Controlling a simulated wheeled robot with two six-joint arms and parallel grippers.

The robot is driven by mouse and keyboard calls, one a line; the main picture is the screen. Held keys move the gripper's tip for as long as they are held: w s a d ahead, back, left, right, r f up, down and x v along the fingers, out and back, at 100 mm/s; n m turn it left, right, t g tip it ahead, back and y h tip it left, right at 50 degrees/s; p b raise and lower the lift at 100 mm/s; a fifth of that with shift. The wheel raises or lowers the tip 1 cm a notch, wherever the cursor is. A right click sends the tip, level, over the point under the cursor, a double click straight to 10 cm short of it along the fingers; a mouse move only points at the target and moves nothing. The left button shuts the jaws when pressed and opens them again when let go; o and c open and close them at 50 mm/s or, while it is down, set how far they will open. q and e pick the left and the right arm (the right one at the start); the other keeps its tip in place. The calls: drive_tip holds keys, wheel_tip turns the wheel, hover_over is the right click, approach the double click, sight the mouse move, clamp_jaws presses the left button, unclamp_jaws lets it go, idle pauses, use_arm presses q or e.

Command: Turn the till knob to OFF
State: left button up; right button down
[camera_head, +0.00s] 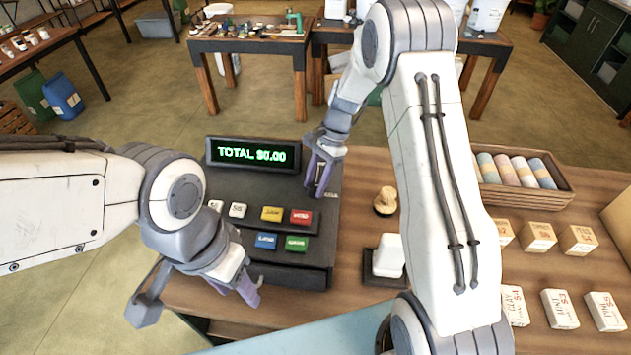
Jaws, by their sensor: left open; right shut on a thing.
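The dark till (325,222) stands on the wooden counter, its green display (253,152) lit and reading TOTAL $0.00. Coloured buttons, such as a red one (301,217) and a green one (296,243), show on its face. My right gripper (321,178) is at the till's upper right, beside the display, its purple fingers shut on the till knob. The fingers hide most of the knob, so its setting cannot be read. My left gripper (200,300) is open and empty at the till's front left corner, partly covering the lower left keys.
Right of the till are a small tan object (385,201) and a white block on a dark base (388,256). A wooden tray of rolls (517,172) and several small boxes (538,237) stand farther right. Workbenches (250,45) are at the back.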

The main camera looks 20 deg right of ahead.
drive_tip(key=n+g+p, duration=0.1)
drive_tip(key=n, duration=0.2)
drive_tip(key=shift+w+n+h, duration=0.1)
drive_tip(key=shift+n+h, duration=0.3)
drive_tip(key=n, duration=0.2)
drive_tip(key=n+g+h, duration=0.1)
drive_tip(key=n, duration=0.1)
drive_tip(key=shift+w+a+n+h, duration=0.1)
drive_tip(key=shift+a+n+h, duration=0.1)
drive_tip(key=shift+n+h, duration=0.1)
drive_tip(key=n, duration=0.2)
drive_tip(key=n+h, duration=0.1)
drive_tip(key=n, duration=0.1)
drive_tip(key=shift+a+n+h, duration=0.1)
drive_tip(key=shift+n+h, duration=0.2)
drive_tip(key=shift+a+n+h, duration=0.1)
drive_tip(key=shift+n+h, duration=0.7)
drive_tip(key=shift+n, duration=1.3)
drive_tip(key=shift+c, duration=2.1)
unclamp_jaws()
drive_tip(key=shift+r, duration=0.1)
